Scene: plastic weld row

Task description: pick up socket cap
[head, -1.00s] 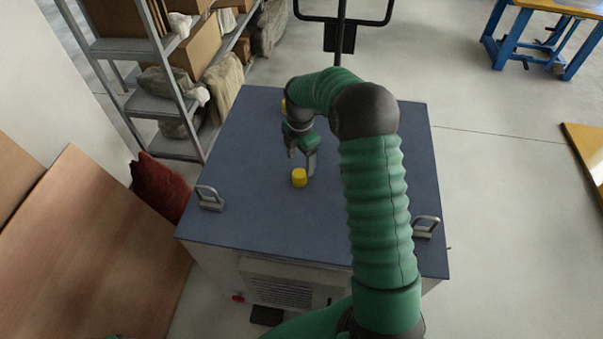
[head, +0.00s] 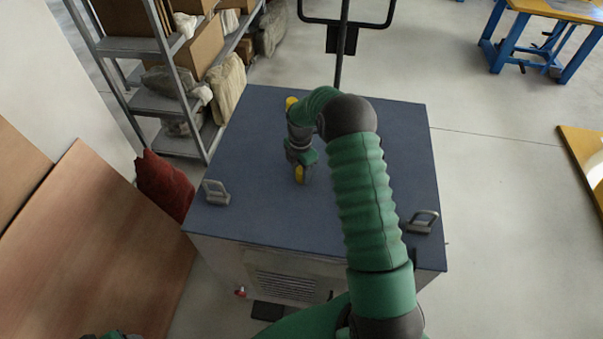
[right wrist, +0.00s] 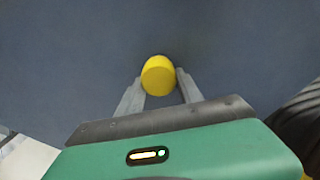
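The socket cap (head: 299,175) is a small yellow cylinder on the blue-grey top of the cabinet (head: 255,205). In the right wrist view the cap (right wrist: 158,76) sits between the two grey fingertips, close to both. My right gripper (head: 302,172) points down over the cap and partly hides it in the head view. Its fingers (right wrist: 160,77) are apart, one on each side of the cap, and I see no firm closing on it. My left gripper is not in view; only a bit of green shows at the bottom left edge.
A second yellow piece (head: 291,103) shows near the cabinet's far edge, beside my arm. Metal handles stand at the left (head: 216,192) and right (head: 421,222) of the top. A shelf (head: 160,100) and a red sack (head: 163,185) are to the left. The top around the cap is clear.

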